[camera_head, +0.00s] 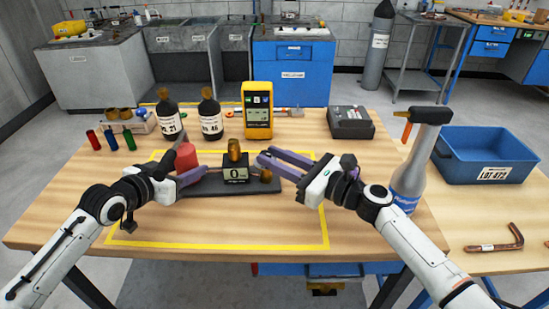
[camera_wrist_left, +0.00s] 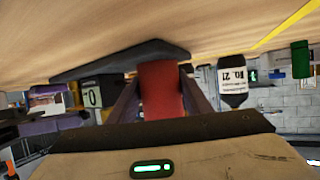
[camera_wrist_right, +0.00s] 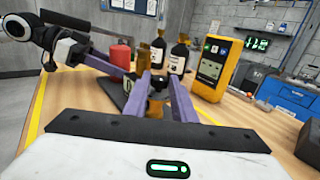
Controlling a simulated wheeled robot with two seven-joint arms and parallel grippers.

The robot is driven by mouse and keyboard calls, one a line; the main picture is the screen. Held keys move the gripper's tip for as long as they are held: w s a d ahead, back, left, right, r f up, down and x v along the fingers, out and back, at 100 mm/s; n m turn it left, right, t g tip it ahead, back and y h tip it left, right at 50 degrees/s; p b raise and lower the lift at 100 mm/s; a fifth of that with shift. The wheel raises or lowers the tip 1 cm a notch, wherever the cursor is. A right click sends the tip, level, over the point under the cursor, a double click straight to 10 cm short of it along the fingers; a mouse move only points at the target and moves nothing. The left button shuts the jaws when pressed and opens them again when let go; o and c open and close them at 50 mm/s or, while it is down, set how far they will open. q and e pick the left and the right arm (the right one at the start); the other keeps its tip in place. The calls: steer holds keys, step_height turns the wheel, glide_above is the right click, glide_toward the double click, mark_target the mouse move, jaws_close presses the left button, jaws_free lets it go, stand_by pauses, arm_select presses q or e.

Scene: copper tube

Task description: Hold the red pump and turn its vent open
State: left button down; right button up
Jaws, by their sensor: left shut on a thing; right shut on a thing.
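The red pump (camera_head: 186,158) is an upright red cylinder on a dark base plate (camera_head: 215,187). A small display (camera_head: 236,174) reading 0 stands beside it, with an upright brass fitting (camera_head: 234,150) behind and above. My left gripper (camera_head: 184,164) is shut on the red cylinder; its fingers flank the red body in the left wrist view (camera_wrist_left: 160,90). A round brass knob (camera_head: 266,175) sits at the plate's right end. My right gripper (camera_head: 266,155) is at this knob, which lies between its fingers in the right wrist view (camera_wrist_right: 153,107). Their exact contact is hard to see.
Two dark bottles (camera_head: 168,117) and a yellow meter (camera_head: 257,110) stand behind the pump. Small coloured cylinders (camera_head: 111,140) stand at left. A grey bottle (camera_head: 411,175) and blue bin (camera_head: 487,158) are at right. The yellow-taped area in front is clear.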

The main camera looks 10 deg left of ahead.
steer(key=o, duration=1.1)
steer(key=shift+d, duration=0.15)
steer(key=v, duration=1.1)
steer(key=shift+s+d, duration=0.15)
steer(key=shift+d, duration=0.2)
steer(key=shift+c, duration=0.2)
